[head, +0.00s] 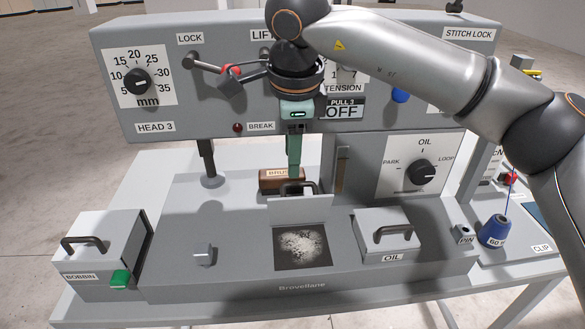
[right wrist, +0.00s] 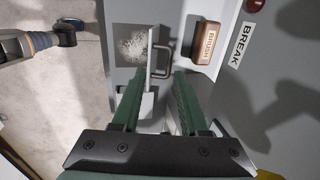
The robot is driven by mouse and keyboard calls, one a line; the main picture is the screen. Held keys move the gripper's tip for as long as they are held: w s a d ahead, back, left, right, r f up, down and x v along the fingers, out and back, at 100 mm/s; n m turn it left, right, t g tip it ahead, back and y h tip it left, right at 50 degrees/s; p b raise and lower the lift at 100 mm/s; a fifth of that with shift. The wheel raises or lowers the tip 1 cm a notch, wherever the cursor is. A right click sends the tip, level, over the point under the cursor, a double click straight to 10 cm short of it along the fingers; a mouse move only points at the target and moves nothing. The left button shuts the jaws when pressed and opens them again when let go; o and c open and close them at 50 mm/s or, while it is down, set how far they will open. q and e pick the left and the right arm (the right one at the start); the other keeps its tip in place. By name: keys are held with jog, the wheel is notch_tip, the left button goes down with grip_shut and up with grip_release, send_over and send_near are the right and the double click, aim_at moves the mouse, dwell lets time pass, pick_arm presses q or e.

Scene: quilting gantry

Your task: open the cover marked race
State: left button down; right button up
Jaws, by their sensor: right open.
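A grey hinged cover (head: 300,209) stands upright at the back edge of a square opening in the machine bed, so it is open. No race marking is readable on it. Its dark handle (head: 299,187) is on the side away from me. Whitish lint (head: 303,244) shows in the opening. My right gripper (head: 293,172) points down just above the handle. In the right wrist view its open fingers (right wrist: 154,88) point at the cover (right wrist: 151,50) and its handle (right wrist: 164,62); I cannot tell whether they touch. My left gripper is not in view.
A brown brush (head: 270,181) lies close behind the cover. A lidded oil box (head: 388,237) stands to the right and a lidded bobbin box (head: 97,245) at the far left. The control panel (head: 200,110) rises behind.

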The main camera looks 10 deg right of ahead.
jog(key=s+r+b, duration=0.2)
jog(key=s+r, duration=0.3)
jog(key=s, duration=0.5)
jog(key=shift+s+a+r, duration=0.15)
jog(key=shift+a+r, duration=0.15)
jog(key=shift+a, duration=0.15)
